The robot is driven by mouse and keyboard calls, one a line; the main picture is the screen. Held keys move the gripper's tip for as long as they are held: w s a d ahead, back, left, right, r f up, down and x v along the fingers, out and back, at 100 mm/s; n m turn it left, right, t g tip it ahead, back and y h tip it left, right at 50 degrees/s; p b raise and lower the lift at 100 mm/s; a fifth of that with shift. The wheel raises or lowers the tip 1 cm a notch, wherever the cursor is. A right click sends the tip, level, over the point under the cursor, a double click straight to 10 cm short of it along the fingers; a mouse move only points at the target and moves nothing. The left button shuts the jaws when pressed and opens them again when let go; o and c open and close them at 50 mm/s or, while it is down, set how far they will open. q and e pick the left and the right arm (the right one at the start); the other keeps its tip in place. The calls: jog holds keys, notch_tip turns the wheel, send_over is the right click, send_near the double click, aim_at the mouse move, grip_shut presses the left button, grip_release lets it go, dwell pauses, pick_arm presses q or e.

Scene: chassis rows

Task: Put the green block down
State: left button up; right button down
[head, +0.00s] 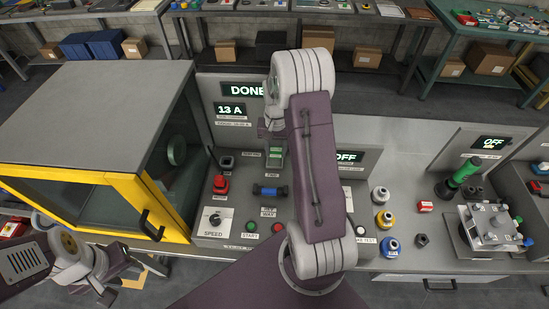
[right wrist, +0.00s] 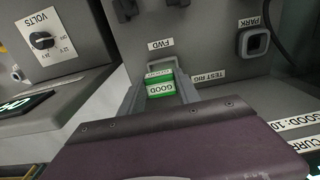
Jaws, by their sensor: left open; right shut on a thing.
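The green block (head: 275,154), marked GOOD, is near the back of the grey test rig (head: 240,226), by the FWD label. In the right wrist view the block (right wrist: 160,87) sits between the grey fingers of my right gripper (right wrist: 160,92), which is shut on it. In the head view my right gripper (head: 273,140) is partly hidden by my arm. I cannot tell whether the block touches the rig. My left gripper (head: 108,266) is open at the lower left, in front of the yellow-framed cabinet and away from the block.
The rig carries a red button (head: 220,183), a blue cylinder (head: 269,191) and a speed knob (head: 214,219). The yellow-framed cabinet (head: 90,110) stands to the left. A DONE display (head: 246,89) is behind. Several coloured parts and a green-handled tool (head: 464,174) are to the right.

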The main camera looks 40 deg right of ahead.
aim_at(274, 164)
jog(key=shift+w+f, duration=0.75)
jog(key=shift+f, duration=0.2)
jog(key=f, duration=0.1)
jog(key=s+f, duration=0.1)
jog(key=f, duration=0.1)
jog(key=shift+f, duration=0.1)
jog(key=shift+w+f, duration=0.3)
jog(key=c, duration=0.9)
grip_release()
jog(key=shift+r, duration=0.1)
jog(key=shift+o, duration=0.2)
jog(key=shift+s, duration=0.15)
jog(key=shift+r, duration=0.15)
